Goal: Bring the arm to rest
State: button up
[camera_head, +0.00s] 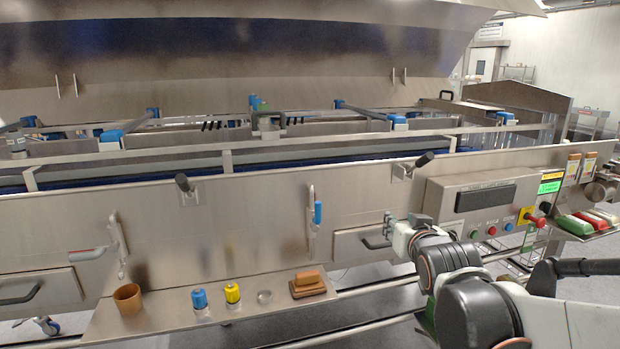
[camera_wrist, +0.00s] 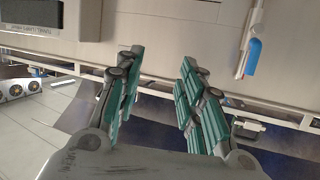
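My gripper (camera_wrist: 160,72) shows in the wrist view with its two teal-padded fingers spread apart. Nothing is held between them. In the head view my arm (camera_head: 465,295) reaches in from the lower right. Its wrist (camera_head: 418,243) is in front of the steel machine's lower panel, left of and below the control box (camera_head: 482,205). The fingers are hard to make out in the head view. I cannot tell from these views how far the gripper is from the panel.
A ledge (camera_head: 150,322) carries a brown cup (camera_head: 128,299), a blue item (camera_head: 199,299), a yellow item (camera_head: 232,293) and a brown block (camera_head: 307,280). A blue-handled lever (camera_head: 318,212) is on the panel; it also shows in the wrist view (camera_wrist: 252,57). Rails (camera_head: 375,285) run below.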

jog(key=s+f+g, duration=0.3)
jog(key=s+f, duration=0.2)
jog(key=s, duration=0.8)
jog(key=s+f+n+g, duration=0.1)
jog(key=s+f+g, duration=0.3)
jog(key=s, duration=0.9)
jog(key=shift+s+f+g+y, duration=0.2)
jog(key=shift+f+g+y, duration=0.1)
jog(key=shift+f, duration=0.45)
